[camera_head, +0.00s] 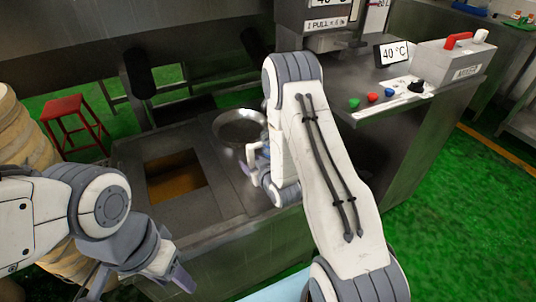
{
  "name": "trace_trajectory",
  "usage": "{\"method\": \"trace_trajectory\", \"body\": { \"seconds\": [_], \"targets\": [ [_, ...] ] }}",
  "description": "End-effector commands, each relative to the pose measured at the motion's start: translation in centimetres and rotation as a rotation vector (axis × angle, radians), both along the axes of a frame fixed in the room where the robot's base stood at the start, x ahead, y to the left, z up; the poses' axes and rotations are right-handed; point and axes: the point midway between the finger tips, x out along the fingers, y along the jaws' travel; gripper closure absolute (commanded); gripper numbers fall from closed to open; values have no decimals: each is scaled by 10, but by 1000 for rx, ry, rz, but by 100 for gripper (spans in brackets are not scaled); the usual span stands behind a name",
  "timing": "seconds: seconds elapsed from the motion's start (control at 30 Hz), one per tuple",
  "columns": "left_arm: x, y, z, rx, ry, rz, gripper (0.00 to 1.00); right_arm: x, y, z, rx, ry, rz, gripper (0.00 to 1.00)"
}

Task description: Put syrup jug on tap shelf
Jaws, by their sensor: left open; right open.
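I cannot make out a syrup jug in the head view. A round metal bowl (239,126) sits on the steel counter, its right edge close to my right arm. My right gripper (254,163) is just below the bowl, over the counter, open with nothing visible in it; my arm hides part of the area. My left gripper (172,284) is low in front of the counter, open and empty. A steel dispenser (312,20) with a "PULL" label stands at the back. My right arm hides much below it, and I cannot tell which part is the tap shelf.
The steel counter (215,205) has a square opening (174,178) with brown contents. A control box (440,62) with a red-handled switch and coloured buttons is at right. A red stool (72,118) and stacked sacks (22,130) are at left. Green floor is open at right.

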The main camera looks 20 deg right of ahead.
Motion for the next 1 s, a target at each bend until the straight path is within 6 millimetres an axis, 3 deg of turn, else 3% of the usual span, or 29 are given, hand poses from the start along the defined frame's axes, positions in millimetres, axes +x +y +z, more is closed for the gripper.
{"method": "trace_trajectory", "body": {
  "seconds": [0.3, 0.6, 0.63, 0.77, 0.8, 1.0],
  "targets": [
    [0, 0, 4, 0, 0, 0, 50, 41, -2, -15, -1, -2, 2, 38],
    [0, 0, 4, 0, 0, 0, 50, 45, -2, -17, 0, 1, 1, 38],
    [0, 0, 4, 0, 0, 0, 50, 45, -2, -17, 0, 1, 0, 45],
    [0, 0, 4, 0, 0, 0, 50, 45, -2, -17, 0, 0, 0, 95],
    [0, 0, 4, 0, 0, 0, 50, 45, -2, -17, 0, 0, 0, 100],
    [0, 0, 4, 0, 0, 0, 50, 45, -2, -17, 0, 0, 0, 100]
  ]
}}
